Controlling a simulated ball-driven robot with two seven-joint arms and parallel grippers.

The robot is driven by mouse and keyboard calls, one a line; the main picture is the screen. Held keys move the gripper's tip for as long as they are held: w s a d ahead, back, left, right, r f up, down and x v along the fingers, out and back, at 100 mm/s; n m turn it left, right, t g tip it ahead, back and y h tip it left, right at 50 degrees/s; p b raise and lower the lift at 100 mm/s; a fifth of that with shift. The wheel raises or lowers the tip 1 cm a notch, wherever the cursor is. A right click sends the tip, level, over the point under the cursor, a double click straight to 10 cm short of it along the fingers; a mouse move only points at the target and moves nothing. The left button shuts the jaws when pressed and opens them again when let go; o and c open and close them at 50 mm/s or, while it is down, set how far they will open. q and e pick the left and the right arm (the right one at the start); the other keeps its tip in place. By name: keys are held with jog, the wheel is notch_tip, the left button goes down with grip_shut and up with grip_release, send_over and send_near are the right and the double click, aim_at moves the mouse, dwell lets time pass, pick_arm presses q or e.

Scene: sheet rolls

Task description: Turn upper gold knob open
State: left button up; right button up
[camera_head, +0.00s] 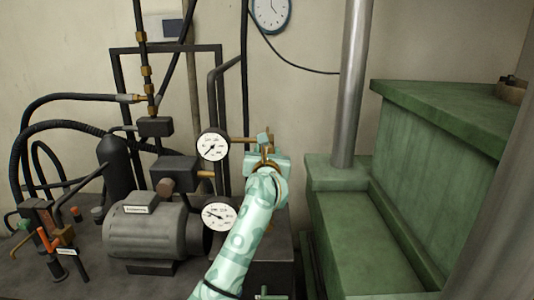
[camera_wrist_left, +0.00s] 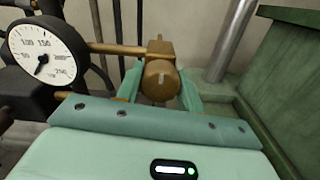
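The upper gold knob (camera_wrist_left: 161,80) is round and faces the left wrist camera, with a pale mark on its face. It sits on a gold valve body at the end of a horizontal gold pipe, right of the upper gauge (camera_head: 213,145). That gauge also shows in the left wrist view (camera_wrist_left: 45,55). My left gripper (camera_head: 266,153) is at this valve, its pale green fingers on either side of the knob. Whether they press on it is unclear. The arm hides much of the valve in the head view. My right gripper is not in view.
A lower gauge (camera_head: 218,215) is partly behind my left arm. A grey motor (camera_head: 146,230), black hoses and orange-handled valves (camera_head: 50,240) stand to the left. A green block (camera_head: 445,175) and a metal pipe (camera_head: 352,80) stand to the right.

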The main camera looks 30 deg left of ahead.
pick_arm(q)
jog(key=shift+c, duration=0.4)
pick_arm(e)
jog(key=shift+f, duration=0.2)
pick_arm(q)
jog(key=shift+f+n+b, duration=0.2)
jog(key=shift+n+b, duration=0.7)
jog(key=shift+b, duration=0.1)
jog(key=n+b, duration=1.3)
jog(key=b, duration=0.4)
jog(key=shift+f+n, duration=0.15)
jog(key=shift+n, duration=0.25)
jog(key=shift+r+n+b, duration=0.2)
jog(key=shift+n+b, duration=1)
jog(key=shift+b, duration=0.3)
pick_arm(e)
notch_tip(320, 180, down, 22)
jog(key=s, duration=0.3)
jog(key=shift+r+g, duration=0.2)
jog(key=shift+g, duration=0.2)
pick_arm(q)
jog(key=o, duration=1)
jog(key=shift+r, duration=0.1)
jog(key=v, duration=1.6)
jog(key=shift+s, duration=0.2)
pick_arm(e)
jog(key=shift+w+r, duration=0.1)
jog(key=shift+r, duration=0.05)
